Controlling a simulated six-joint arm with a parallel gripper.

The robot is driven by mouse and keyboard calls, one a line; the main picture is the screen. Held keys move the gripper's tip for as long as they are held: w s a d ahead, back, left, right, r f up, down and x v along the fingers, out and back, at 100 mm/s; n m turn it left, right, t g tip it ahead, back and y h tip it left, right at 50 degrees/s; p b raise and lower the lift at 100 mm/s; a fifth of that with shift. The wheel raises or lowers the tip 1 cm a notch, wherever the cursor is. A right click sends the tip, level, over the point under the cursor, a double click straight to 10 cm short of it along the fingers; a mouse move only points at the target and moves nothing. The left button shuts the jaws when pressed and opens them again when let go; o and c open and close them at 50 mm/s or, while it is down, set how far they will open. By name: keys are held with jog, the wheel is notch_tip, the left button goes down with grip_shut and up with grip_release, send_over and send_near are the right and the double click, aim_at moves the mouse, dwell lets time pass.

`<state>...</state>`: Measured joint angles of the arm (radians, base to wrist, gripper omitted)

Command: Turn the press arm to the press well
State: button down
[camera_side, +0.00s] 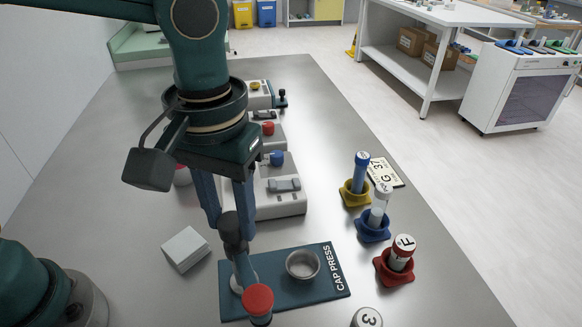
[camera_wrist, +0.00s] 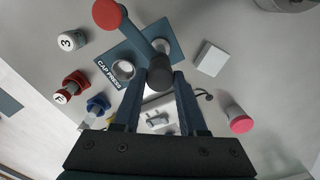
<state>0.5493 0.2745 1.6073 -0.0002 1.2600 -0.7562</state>
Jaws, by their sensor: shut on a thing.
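The cap press has a dark blue base plate (camera_side: 325,282) marked "CAP PRESS", with a round metal press well (camera_side: 303,264). The blue press arm (camera_side: 243,270) lies across the plate's left part, beside the well, not over it. Its red-topped end (camera_side: 258,300) hangs at the plate's near edge. Its other end has a dark grey knob (camera_side: 232,230). My gripper (camera_side: 233,226) is shut on this knob, a finger on each side. The wrist view shows the knob (camera_wrist: 160,74) between my fingertips, the red end (camera_wrist: 108,14) and the well (camera_wrist: 123,70).
A white block (camera_side: 185,249) lies left of the plate. Vials stand in yellow (camera_side: 355,194), blue (camera_side: 373,227) and red (camera_side: 394,268) holders on the right. A vial with cap "3" (camera_side: 367,318) is at the near edge. Grey-white devices (camera_side: 279,203) stand behind the press.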

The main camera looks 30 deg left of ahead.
jog(key=n, duration=0.4)
jog(key=shift+r, duration=0.1)
jog(key=n, duration=0.7)
jog(key=shift+n, duration=2.1)
jog(key=shift+c, duration=2.2)
grip_release()
